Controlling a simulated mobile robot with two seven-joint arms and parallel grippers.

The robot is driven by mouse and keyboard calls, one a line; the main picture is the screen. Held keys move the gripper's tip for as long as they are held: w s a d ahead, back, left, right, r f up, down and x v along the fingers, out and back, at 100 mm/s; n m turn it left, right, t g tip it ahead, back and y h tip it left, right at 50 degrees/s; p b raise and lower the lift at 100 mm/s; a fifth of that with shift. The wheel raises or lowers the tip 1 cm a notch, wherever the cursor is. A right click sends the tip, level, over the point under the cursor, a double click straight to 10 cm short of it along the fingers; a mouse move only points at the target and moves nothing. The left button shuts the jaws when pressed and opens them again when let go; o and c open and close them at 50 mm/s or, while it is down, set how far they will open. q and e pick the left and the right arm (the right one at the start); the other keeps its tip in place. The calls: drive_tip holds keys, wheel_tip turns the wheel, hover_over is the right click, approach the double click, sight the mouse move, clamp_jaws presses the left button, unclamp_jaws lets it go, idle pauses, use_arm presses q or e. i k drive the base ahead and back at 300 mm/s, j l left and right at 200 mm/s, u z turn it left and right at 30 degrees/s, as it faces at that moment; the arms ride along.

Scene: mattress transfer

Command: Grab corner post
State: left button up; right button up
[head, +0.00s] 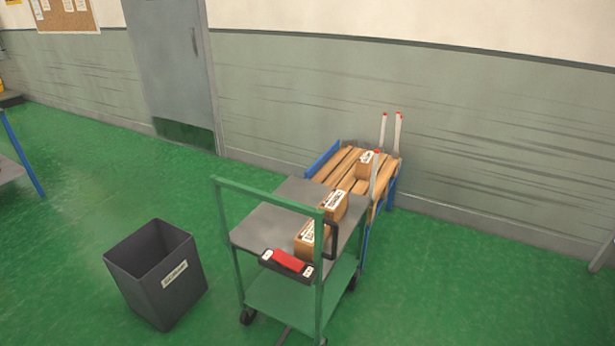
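Three white upright posts with red tips stand at the far side of the cart. One is at the back (383,131), one is just right of it (398,134), and one is nearer (375,174). They stand by a blue-framed table with wooden slats (340,167). The nearer post's lower part is close to the cart's edge, and I cannot tell exactly where it is fixed. Neither of my grippers is in view.
A green cart (268,184) with a grey top stands in front of the slatted table, carrying cardboard boxes (334,205) and a black item with a red part (288,260). A dark bin (168,290) stands left of it. Green floor is clear at the right.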

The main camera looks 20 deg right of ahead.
sight(377, 151)
drive_tip(key=u, duration=0.4)
drive_tip(key=l+u, duration=0.15)
drive_tip(key=u, duration=0.25)
drive_tip(key=l+u, duration=0.1)
drive_tip(key=u, duration=0.3)
drive_tip(key=l, duration=4.75)
